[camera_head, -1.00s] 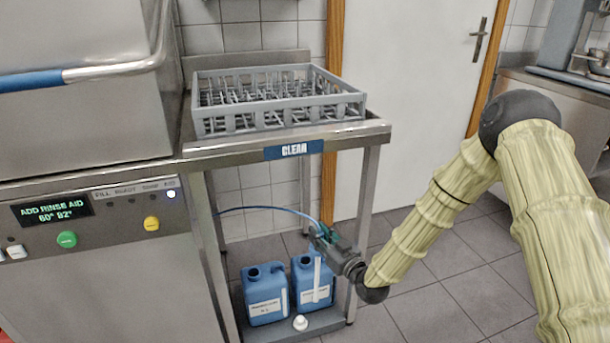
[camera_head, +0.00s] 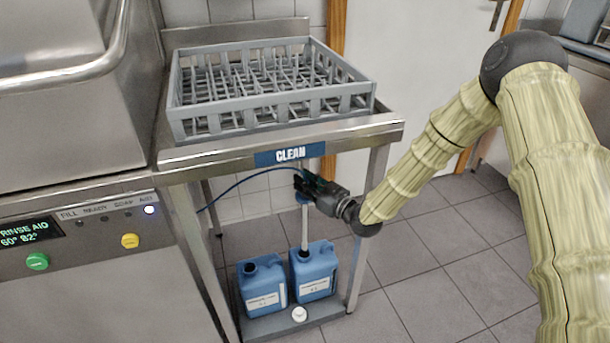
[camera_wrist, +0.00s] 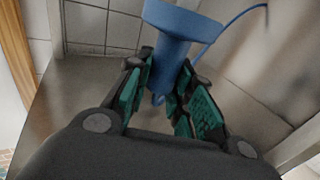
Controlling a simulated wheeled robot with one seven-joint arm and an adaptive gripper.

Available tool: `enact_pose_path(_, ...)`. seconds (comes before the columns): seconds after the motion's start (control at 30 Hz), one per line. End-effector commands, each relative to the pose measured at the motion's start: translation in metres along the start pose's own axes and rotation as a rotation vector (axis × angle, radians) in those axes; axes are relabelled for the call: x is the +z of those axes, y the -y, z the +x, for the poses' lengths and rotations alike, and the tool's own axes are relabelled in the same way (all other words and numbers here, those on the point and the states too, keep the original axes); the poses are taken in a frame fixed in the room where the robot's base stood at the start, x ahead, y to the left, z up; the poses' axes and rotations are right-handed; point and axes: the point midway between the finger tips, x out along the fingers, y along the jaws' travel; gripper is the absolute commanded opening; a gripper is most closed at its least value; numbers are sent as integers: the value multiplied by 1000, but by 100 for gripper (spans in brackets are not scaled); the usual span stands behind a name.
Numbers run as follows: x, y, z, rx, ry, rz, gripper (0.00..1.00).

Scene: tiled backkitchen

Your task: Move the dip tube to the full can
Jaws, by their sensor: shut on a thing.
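My gripper (camera_head: 304,188) is shut on the blue head of the dip tube (camera_head: 305,228), below the table's front edge. In the wrist view the blue head (camera_wrist: 170,35) sits between the green finger pads (camera_wrist: 163,90). The white tube hangs about upright, with its lower end at the mouth of the right blue can (camera_head: 313,275); I cannot tell whether it is inside. The left blue can (camera_head: 262,287) has an open, dark mouth. Both cans stand on the low shelf. Their small labels are unreadable, so I cannot tell which is full.
A thin blue hose (camera_head: 240,182) runs left from the tube head. A white cap (camera_head: 299,314) lies in front of the cans. The steel table (camera_head: 390,127) with a grey rack (camera_head: 180,125) is above. Table legs stand either side of the cans; the dishwasher (camera_head: 90,290) is left.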

Motion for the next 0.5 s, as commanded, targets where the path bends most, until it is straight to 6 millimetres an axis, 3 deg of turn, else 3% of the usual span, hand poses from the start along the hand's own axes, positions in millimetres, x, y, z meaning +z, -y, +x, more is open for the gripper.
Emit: enact_pose_path(0.5, 32, 2, 2, -4, 0, 0, 0)
